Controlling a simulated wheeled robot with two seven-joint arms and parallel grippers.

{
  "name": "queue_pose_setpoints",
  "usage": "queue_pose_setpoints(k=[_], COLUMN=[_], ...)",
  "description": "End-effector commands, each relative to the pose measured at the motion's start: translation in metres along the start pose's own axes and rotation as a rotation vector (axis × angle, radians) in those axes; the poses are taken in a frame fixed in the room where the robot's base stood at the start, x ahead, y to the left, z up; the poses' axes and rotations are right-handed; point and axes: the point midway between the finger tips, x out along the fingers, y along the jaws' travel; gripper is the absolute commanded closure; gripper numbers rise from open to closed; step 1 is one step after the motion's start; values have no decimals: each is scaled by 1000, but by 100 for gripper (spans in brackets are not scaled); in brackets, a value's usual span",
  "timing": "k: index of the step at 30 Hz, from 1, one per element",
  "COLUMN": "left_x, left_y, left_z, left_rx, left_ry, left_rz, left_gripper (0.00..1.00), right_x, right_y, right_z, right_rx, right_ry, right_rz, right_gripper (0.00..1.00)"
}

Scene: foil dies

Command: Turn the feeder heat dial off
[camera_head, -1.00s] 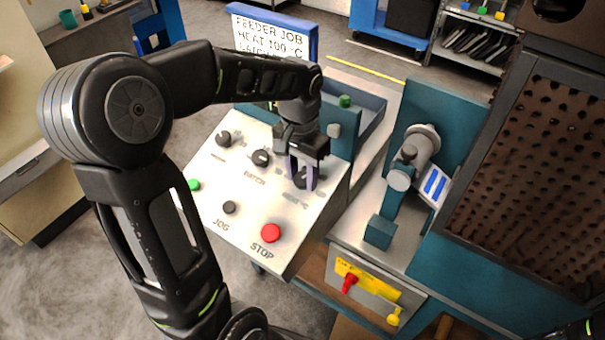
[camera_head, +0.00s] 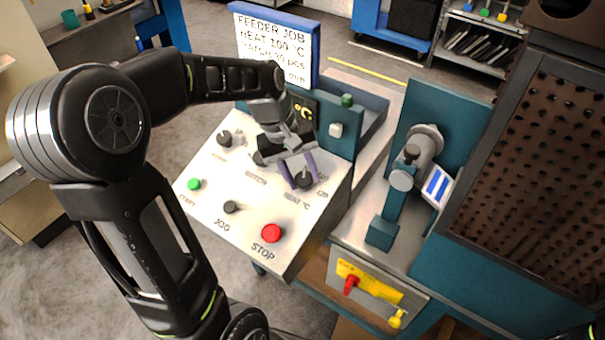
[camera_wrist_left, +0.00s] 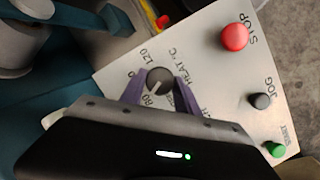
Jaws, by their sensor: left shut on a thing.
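The feeder heat dial (camera_head: 305,181) is a dark round knob at the right of the white control panel (camera_head: 205,225), above the HEAT °C label. It also shows in the left wrist view (camera_wrist_left: 159,80), with a pale pointer line and the numbers 80 and 120 printed around it. My left gripper (camera_head: 302,179) comes down on the panel from behind, turned and tilted, with its purple fingers on either side of the dial and shut on it. The fingers hide part of the scale. My right gripper is not in view.
A red STOP button (camera_head: 271,233), a black JOG button (camera_head: 230,207) and a green button (camera_head: 194,184) sit nearby on the panel. Another dark knob (camera_head: 224,138) is at the upper left. A job sign (camera_head: 272,45) stands behind. A teal machine stands to the right.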

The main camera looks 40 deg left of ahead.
Motion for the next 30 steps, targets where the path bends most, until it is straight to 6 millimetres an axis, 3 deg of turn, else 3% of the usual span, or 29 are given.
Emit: queue_pose_setpoints(k=[30], left_x=[-2], left_y=[-4], left_z=[3], left_rx=[-898], left_ry=[46], left_rz=[289], left_gripper=[100], right_x=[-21], right_y=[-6], right_z=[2], right_rx=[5], right_ry=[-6], right_rz=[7], right_gripper=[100])
